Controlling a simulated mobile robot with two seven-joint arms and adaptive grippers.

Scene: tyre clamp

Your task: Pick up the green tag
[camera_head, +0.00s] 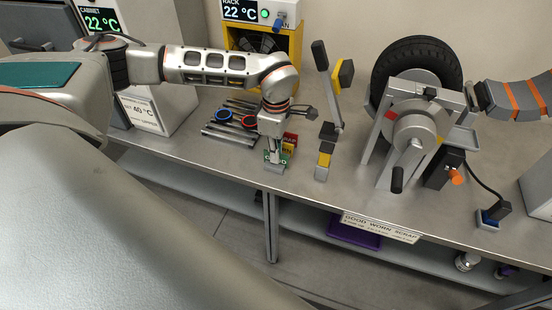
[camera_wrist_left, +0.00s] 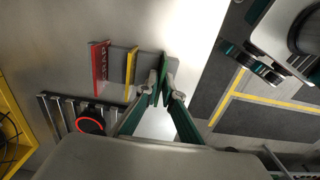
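The green tag (camera_head: 282,156) stands in a small grey holder on the bench, beside the red scrap tag (camera_head: 290,139) and the yellow tag (camera_head: 288,149). My left gripper (camera_head: 273,150) points down at it and partly covers it. In the left wrist view the fingertips (camera_wrist_left: 162,80) are close together, with the green tag thin and edge-on between them. The red tag (camera_wrist_left: 100,66) and the yellow tag (camera_wrist_left: 131,66) stand to the left, clear of the fingers.
A rack with red and blue rings (camera_head: 232,121) lies left of the tags. A yellow-and-grey block (camera_head: 324,160) and a lever (camera_head: 328,85) stand to the right. The clamp (camera_head: 415,130) with a black tyre (camera_head: 418,58) stands farther right.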

